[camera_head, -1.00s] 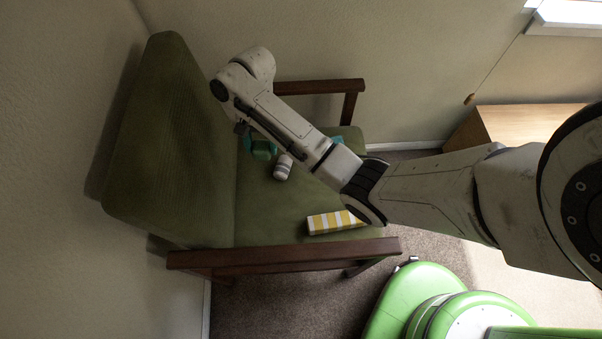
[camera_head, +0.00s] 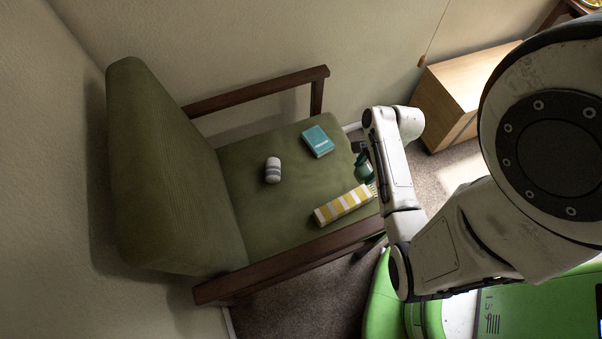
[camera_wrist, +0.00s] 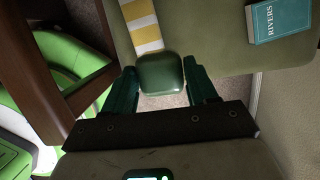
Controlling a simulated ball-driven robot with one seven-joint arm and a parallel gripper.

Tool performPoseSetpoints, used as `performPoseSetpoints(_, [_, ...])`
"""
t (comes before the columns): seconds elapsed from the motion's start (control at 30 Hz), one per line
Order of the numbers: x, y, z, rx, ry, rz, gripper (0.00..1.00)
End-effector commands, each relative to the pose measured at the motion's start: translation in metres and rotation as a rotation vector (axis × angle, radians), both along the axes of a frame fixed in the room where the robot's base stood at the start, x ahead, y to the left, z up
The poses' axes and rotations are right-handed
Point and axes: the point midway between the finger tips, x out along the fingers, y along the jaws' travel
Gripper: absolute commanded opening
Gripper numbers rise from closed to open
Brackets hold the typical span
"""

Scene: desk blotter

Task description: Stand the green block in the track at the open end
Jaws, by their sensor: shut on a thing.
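The green block (camera_wrist: 161,74), with a smooth rounded-square face, is between the two dark teal fingers in the wrist view. My gripper (camera_wrist: 160,82) is shut on it. In the head view, my gripper (camera_head: 363,167) is at the seat's front edge, beside the near end of the striped box, with the green block partly hidden by my arm. The wrist view shows carpet beneath the block, and it overlaps the end of the striped box; I cannot tell whether they touch. No track shows in these views.
A green armchair seat (camera_head: 245,205) bears a yellow-and-white striped box (camera_head: 343,206), a grey-and-white cylinder (camera_head: 273,170) and a teal book (camera_head: 318,141). Wooden armrests (camera_head: 290,263) flank the seat. A wooden cabinet (camera_head: 462,82) stands at the upper right.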

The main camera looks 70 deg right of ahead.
Motion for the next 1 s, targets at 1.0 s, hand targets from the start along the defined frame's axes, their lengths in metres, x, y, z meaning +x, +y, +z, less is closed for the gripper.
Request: performPoseSetpoints(1.0, [0.136, -0.014, -0.108, 0.002, -0.001, -0.005, 0.1])
